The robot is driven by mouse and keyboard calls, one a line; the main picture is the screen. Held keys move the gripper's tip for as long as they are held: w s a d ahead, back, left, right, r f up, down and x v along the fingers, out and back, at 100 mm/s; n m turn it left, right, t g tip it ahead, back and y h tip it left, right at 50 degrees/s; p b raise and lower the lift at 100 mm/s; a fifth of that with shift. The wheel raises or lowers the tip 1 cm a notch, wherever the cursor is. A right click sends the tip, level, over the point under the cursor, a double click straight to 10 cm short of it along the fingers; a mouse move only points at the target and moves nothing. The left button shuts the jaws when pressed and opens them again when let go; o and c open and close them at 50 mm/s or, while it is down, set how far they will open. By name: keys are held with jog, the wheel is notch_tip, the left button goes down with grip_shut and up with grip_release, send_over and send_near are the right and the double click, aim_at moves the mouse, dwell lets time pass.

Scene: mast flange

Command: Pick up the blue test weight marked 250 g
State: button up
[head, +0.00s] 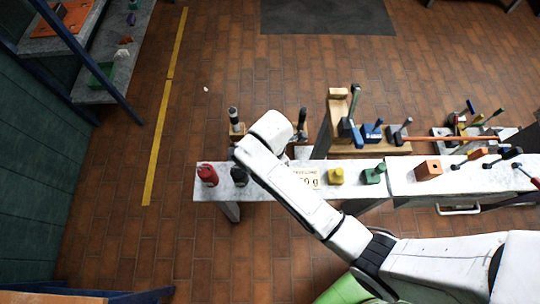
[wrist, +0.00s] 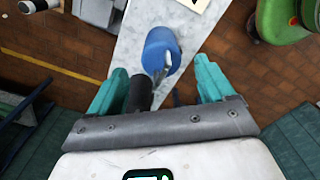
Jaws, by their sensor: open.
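The blue test weight (wrist: 158,46) stands on the pale bench top in the wrist view. In the head view my arm hides the blue weight and the gripper's fingers.
On the bench (head: 260,190), a red weight (head: 207,175) and a dark weight (head: 239,177) stand left of my arm. A printed card (head: 306,177), partly covered, a yellow weight (head: 335,176) and a green weight (head: 373,174) are to the right. Tool holders (head: 370,146) stand behind.

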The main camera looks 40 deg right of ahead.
jog(key=shift+f, duration=3.1)
jog(key=shift+c, duration=0.4)
jog(key=c, duration=1.2)
jog(key=shift+r, duration=0.1)
